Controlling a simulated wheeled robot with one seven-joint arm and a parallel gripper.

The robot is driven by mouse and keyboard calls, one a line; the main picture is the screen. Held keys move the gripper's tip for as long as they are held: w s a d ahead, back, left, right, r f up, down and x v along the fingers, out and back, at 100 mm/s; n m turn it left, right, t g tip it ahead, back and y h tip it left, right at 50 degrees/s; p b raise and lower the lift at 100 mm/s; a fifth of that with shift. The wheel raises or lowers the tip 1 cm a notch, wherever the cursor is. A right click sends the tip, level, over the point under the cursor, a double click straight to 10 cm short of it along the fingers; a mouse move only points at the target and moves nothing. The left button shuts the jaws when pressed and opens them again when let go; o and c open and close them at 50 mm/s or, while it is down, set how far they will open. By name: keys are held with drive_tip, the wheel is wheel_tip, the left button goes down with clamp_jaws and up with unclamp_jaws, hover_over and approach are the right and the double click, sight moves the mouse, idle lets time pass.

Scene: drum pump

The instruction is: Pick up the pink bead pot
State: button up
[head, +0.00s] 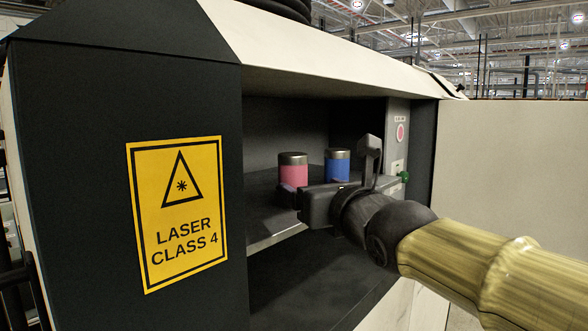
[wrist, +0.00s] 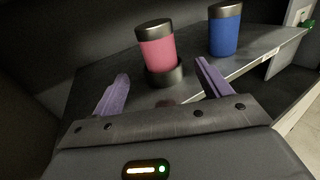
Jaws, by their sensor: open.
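The pink bead pot (head: 293,172) stands upright on a shelf inside the dark cabinet, a pink cylinder with a dark metallic cap. In the wrist view the pink bead pot (wrist: 158,50) is ahead of my gripper, slightly beyond the fingertips, and its dark base shows too. My gripper (head: 292,203) reaches into the cabinet opening in front of the pot. In the wrist view my gripper (wrist: 162,72) has its two purple fingers spread apart, with nothing between them. In the head view the gripper hides the pot's lower part.
A blue pot (head: 337,165) with a dark cap stands right of the pink one; it also shows in the wrist view (wrist: 224,32). The shelf (wrist: 270,50) has a front edge. A cabinet side panel (head: 397,140) with a pink button and green knob is at right.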

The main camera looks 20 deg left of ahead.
sight(299, 180)
drive_tip(key=shift+p+x, duration=0.75)
drive_tip(key=shift+x, duration=0.35)
drive_tip(key=shift+a+r+p, duration=0.15)
drive_tip(key=shift+a+p, duration=0.15)
drive_tip(key=shift+p, duration=0.15)
drive_tip(key=p+x, duration=0.2)
drive_tip(key=p, duration=0.1)
drive_tip(key=shift+w, duration=0.3)
drive_tip(key=shift+w+a+p, duration=0.15)
drive_tip(key=shift+p, duration=0.15)
drive_tip(key=shift+w, duration=0.1)
